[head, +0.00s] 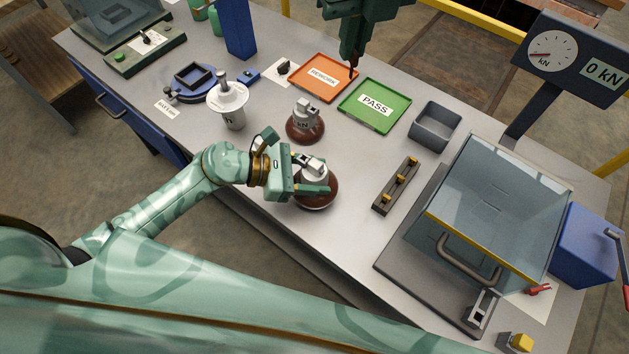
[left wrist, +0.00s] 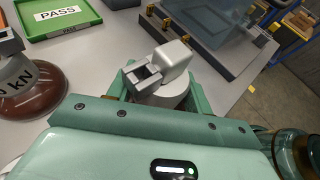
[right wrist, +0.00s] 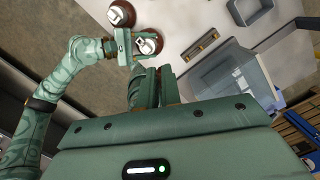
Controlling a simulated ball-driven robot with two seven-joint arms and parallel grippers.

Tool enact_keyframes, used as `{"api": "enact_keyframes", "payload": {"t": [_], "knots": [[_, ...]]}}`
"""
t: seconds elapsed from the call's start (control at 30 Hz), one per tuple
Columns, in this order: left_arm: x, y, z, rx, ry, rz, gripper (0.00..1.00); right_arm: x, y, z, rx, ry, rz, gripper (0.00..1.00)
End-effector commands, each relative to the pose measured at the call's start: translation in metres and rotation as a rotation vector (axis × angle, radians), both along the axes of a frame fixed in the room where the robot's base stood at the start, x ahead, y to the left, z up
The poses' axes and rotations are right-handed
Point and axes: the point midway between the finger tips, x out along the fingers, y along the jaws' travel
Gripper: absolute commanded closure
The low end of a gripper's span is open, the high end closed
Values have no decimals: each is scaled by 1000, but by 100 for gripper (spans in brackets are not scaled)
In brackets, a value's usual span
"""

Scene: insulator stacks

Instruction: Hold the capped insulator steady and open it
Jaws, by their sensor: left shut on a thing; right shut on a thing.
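A brown insulator (head: 318,197) with a grey metal cap stands upright on the bench. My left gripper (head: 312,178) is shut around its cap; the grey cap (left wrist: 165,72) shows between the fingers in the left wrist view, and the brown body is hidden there. A second brown insulator (head: 304,127) with a grey top marked kN stands just behind, apart from the gripper. My right gripper (head: 353,58) is raised above the back of the bench, near the trays, away from both insulators.
Behind are an orange REWORK tray (head: 325,94), a green PASS tray (head: 350,110) and a grey bin (head: 435,125). A small rack (head: 396,187) and a clear-walled box (head: 500,205) stand to the right.

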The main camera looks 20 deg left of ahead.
Motion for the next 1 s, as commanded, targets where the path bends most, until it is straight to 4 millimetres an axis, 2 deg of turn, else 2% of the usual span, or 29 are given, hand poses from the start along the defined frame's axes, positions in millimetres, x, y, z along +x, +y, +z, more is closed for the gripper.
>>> {"api": "enact_keyframes", "payload": {"t": [0.1, 0.2, 0.6, 0.63, 0.67, 0.7, 1.0], "knots": [[0, -1, -20, -6, 2, 2, 100, 2, 0, -12, 0, 6, 0, 100], [0, 0, -28, -4, 0, 2, 100, 2, 0, -15, 0, 8, 0, 100], [0, 0, -31, -2, -2, 0, 100, 2, 0, -17, -1, 9, 0, 100], [-1, 0, -32, 1, 0, 0, 41, 2, 0, -16, -1, 9, 0, 100], [-1, 0, -32, 1, 0, 0, 33, 2, 0, -16, 0, 8, 0, 100], [-1, 0, -32, 1, 0, 0, 28, 2, 0, -16, 0, 8, 0, 100], [-1, 0, -28, 0, 0, 0, 28, 2, 0, -13, 0, 6, 0, 100]]}}
